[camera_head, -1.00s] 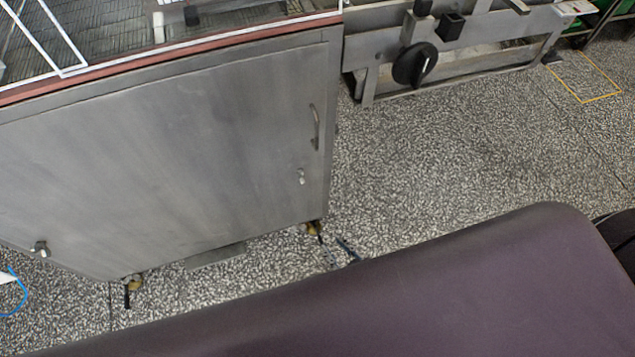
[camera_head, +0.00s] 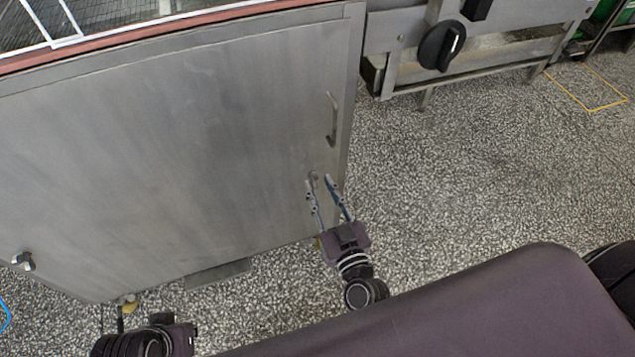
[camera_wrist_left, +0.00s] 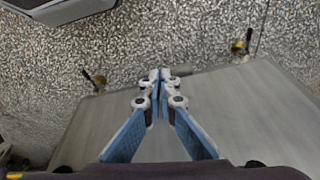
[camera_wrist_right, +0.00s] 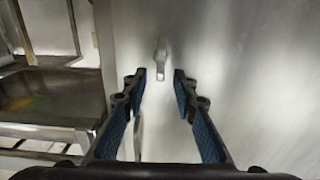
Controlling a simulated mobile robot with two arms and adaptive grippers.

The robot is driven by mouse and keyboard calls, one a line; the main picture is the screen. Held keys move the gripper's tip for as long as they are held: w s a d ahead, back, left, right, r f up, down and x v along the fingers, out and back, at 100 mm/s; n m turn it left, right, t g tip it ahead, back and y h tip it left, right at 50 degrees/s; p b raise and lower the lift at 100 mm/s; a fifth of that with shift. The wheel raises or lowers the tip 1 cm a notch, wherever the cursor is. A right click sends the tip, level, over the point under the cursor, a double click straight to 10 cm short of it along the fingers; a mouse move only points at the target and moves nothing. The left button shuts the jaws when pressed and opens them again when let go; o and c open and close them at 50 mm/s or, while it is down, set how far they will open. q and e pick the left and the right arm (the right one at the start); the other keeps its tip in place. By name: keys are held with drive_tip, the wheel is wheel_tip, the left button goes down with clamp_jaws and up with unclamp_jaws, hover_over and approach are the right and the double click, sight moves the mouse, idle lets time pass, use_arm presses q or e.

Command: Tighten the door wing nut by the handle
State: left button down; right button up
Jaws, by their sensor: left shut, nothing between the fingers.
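The door wing nut by the handle (camera_head: 313,176) is a small metal piece on the grey steel door (camera_head: 170,150), below the door handle (camera_head: 332,120). In the right wrist view the wing nut (camera_wrist_right: 161,57) stands upright just beyond the fingertips, between their lines. My right gripper (camera_head: 319,182) is open and empty; its fingers (camera_wrist_right: 160,77) point at the nut, and no contact shows. The handle (camera_wrist_right: 138,135) partly shows between these fingers. My left gripper (camera_wrist_left: 160,76) is shut and empty, away from the nut, with the cabinet and floor beyond it. Its fingers are out of the head view.
A second wing nut (camera_head: 23,261) is at the door's lower left. A steel frame with a black knob (camera_head: 441,46) stands right of the cabinet. Casters (camera_wrist_left: 240,45) show under the cabinet. The speckled floor (camera_head: 480,170) to the right is clear.

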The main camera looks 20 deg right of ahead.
drive_tip(key=shift+w+a, duration=0.1)
drive_tip(key=shift+w, duration=1.05)
use_arm(q)
drive_tip(key=shift+s+r, duration=0.15)
drive_tip(key=shift+r, duration=0.4)
use_arm(e)
drive_tip(key=shift+c, duration=0.2)
clamp_jaws()
